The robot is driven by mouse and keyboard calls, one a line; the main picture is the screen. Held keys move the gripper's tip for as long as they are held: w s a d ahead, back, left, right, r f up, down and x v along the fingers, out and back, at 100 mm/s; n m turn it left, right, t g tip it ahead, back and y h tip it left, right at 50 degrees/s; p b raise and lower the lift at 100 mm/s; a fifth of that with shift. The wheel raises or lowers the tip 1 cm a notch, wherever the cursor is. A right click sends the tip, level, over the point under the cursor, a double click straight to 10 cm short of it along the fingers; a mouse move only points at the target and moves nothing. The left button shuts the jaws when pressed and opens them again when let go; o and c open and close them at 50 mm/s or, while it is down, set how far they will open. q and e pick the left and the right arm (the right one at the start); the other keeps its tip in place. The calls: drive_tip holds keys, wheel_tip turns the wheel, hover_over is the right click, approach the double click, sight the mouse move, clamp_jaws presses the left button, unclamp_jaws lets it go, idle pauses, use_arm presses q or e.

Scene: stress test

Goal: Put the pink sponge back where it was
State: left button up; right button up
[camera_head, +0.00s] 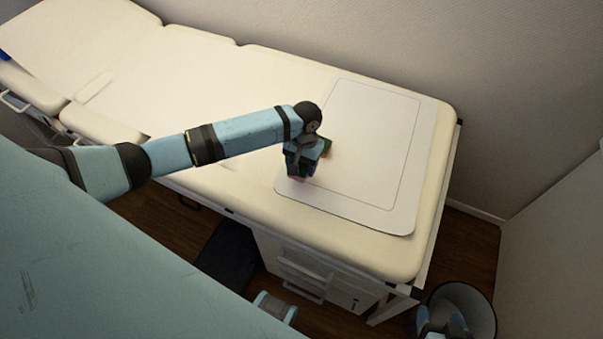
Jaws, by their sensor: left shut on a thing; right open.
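My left gripper (298,172) points down over the near left part of the pale mat (372,205) on the cream padded couch. It is shut on the pink sponge (299,179). I cannot tell if the sponge touches the mat. My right gripper (440,325) shows in part at the bottom edge, low at the right, in front of a round grey bin. It is open, and I see nothing in it.
The cream couch (240,75) runs from upper left to right, with a white drawer cabinet (315,285) below. Small green and brown patches show beside my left gripper. The mat is otherwise clear. The round bin (478,305) stands on the floor; walls close the back and right.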

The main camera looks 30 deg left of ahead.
sight(302, 173)
use_arm(q)
drive_tip(key=shift+f, duration=2.2)
drive_tip(key=shift+f, duration=0.15)
drive_tip(key=o, duration=0.9)
